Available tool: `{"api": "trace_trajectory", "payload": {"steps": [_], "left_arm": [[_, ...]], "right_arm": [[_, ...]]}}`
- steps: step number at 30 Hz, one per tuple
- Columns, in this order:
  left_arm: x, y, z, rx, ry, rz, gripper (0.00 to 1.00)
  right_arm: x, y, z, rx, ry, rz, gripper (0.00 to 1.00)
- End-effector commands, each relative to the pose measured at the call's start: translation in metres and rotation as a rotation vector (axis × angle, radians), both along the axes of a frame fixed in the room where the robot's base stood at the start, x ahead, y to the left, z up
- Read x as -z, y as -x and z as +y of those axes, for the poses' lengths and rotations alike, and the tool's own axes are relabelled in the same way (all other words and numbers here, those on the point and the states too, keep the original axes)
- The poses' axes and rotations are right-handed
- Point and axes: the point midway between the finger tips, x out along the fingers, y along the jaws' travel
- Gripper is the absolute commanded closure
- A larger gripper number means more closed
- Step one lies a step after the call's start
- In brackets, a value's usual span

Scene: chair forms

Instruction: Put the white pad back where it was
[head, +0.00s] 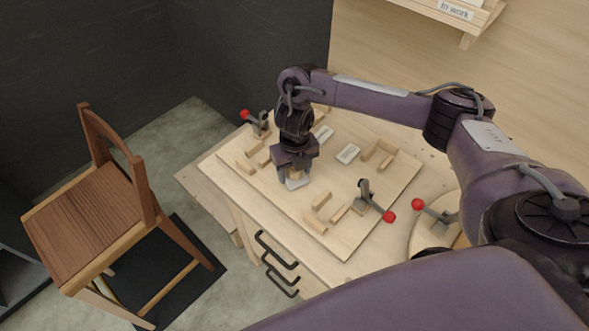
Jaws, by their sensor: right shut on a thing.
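My right gripper (293,174) reaches down over the left-front part of a light wooden board (345,242) on the workbench. It is shut on a small white pad (297,184), whose pale face shows just below the fingers. I cannot tell whether the pad touches the board. Two other pale rectangular pads lie on the board, one right of the gripper (347,153) and one behind it (324,132), partly hidden by my arm. My left gripper is not in view.
Small wooden blocks (316,219) stand around the board. Red-tipped clamps (367,195) stand at its front right and back left (257,124). A round wooden piece (432,235) with another red-tipped clamp is at the right. A wooden chair (85,215) stands left of the bench.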

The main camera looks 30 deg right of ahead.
Motion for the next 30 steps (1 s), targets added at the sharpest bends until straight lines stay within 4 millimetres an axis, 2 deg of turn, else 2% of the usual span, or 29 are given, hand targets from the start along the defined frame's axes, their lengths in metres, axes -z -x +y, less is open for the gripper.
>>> {"api": "trace_trajectory", "payload": {"steps": [1,2,6,14,18,20,30], "left_arm": [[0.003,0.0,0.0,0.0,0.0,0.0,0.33],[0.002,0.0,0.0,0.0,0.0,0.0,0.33],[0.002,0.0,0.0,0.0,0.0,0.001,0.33],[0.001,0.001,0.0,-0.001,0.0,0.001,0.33],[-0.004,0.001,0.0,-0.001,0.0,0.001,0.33],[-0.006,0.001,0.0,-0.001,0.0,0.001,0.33],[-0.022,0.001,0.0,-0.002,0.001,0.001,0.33]], "right_arm": [[0.004,0.0,0.0,0.0,0.0,0.0,0.66],[0.003,0.0,0.0,0.0,0.0,0.0,0.42],[0.002,0.0,0.0,0.0,0.0,0.0,0.23],[0.001,0.0,0.0,0.0,0.0,0.0,0.23],[-0.007,-0.001,0.0,-0.001,0.0,-0.002,0.23],[-0.015,-0.001,0.0,-0.001,0.001,-0.005,0.23],[-0.081,-0.002,-0.001,-0.002,0.002,-0.006,0.23]]}}
